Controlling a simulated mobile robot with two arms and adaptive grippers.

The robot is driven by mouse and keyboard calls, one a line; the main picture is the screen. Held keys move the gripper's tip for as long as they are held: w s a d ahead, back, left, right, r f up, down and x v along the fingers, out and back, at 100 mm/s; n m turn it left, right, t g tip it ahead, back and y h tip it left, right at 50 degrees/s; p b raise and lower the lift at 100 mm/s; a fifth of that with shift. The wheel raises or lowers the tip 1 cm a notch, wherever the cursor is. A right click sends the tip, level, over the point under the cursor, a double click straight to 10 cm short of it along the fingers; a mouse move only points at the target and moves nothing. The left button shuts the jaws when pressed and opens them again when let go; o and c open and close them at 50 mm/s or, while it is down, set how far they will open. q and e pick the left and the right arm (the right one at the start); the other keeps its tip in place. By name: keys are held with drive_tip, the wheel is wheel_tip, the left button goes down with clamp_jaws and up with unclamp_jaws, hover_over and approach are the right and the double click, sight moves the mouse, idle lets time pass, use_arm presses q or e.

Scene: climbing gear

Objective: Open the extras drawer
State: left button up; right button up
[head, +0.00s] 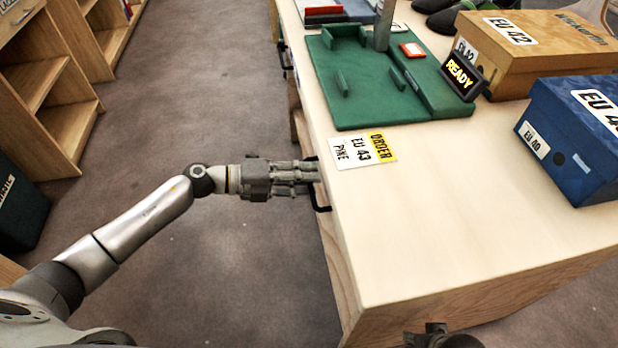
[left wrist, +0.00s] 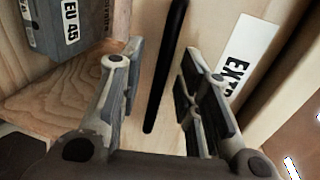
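The extras drawer (left wrist: 207,28) has a light wood front with a white label (left wrist: 248,50) whose visible letters start "EXT". Its black bar handle (left wrist: 165,75) runs between the two fingers of my left gripper (left wrist: 160,95), with a gap on both sides. The gripper is open and not closed on the handle. In the head view my left gripper (head: 308,177) reaches the table's left side, and part of the black handle (head: 322,208) shows under the edge. The drawer front is hidden there by the tabletop. A dark part of my right arm (head: 440,338) shows at the bottom edge; its fingers cannot be made out.
The table (head: 450,220) carries a green tray (head: 350,90), an order card (head: 362,150), a READY sign (head: 461,77), an orange-brown shoebox (head: 540,55) and a blue shoebox (head: 570,140). A grey box (left wrist: 65,25) sits in a neighbouring compartment. Shelves (head: 45,90) stand left across clear floor.

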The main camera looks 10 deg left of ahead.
use_arm(q)
drive_tip(key=shift+w+d+f, duration=0.1)
drive_tip(key=shift+w+d, duration=0.1)
drive_tip(key=shift+d, duration=0.3)
clamp_jaws()
